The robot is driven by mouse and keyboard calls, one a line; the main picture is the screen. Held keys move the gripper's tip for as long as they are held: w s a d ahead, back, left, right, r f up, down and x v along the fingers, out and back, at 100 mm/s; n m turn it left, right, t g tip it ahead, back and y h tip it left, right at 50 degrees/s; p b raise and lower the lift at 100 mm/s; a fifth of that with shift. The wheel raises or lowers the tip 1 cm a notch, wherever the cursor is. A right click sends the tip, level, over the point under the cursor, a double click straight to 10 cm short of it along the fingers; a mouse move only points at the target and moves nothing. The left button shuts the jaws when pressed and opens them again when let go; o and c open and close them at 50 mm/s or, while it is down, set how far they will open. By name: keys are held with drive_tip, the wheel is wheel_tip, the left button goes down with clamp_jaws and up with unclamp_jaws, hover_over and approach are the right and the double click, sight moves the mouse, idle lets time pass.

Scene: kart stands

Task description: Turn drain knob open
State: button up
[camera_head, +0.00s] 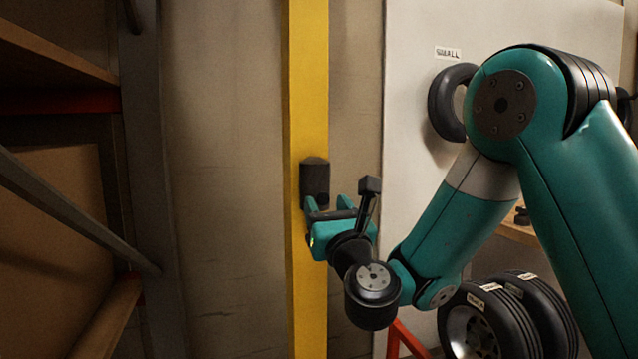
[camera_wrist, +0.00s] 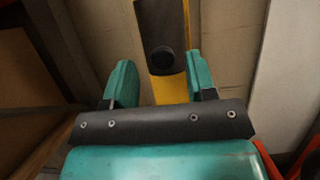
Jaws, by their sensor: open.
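A dark box (camera_head: 315,178) is mounted on the yellow post, level with my gripper's fingertips and just above them in the head view. In the wrist view the dark box (camera_wrist: 160,22) shows a round black knob (camera_wrist: 163,60) at its lower end. My gripper (camera_head: 332,205) is open and empty, reaching toward the post from the right. In the wrist view its two teal fingers (camera_wrist: 162,75) stand apart, with the knob between them in the picture. I cannot tell how far the knob lies beyond the fingertips, and I see no contact. The knob's turned position is not readable.
The yellow post (camera_head: 307,90) stands before a beige wall. Grey and brown shelving (camera_head: 60,75) is at the left. At the right are a white panel (camera_head: 415,70), a hanging tire (camera_head: 447,100) and stacked wheels (camera_head: 490,325). A red stand leg (camera_head: 402,342) is below my arm.

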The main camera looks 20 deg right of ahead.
drive_tip(key=shift+x, duration=0.85)
drive_tip(key=shift+d, duration=0.15)
drive_tip(key=c, duration=0.9)
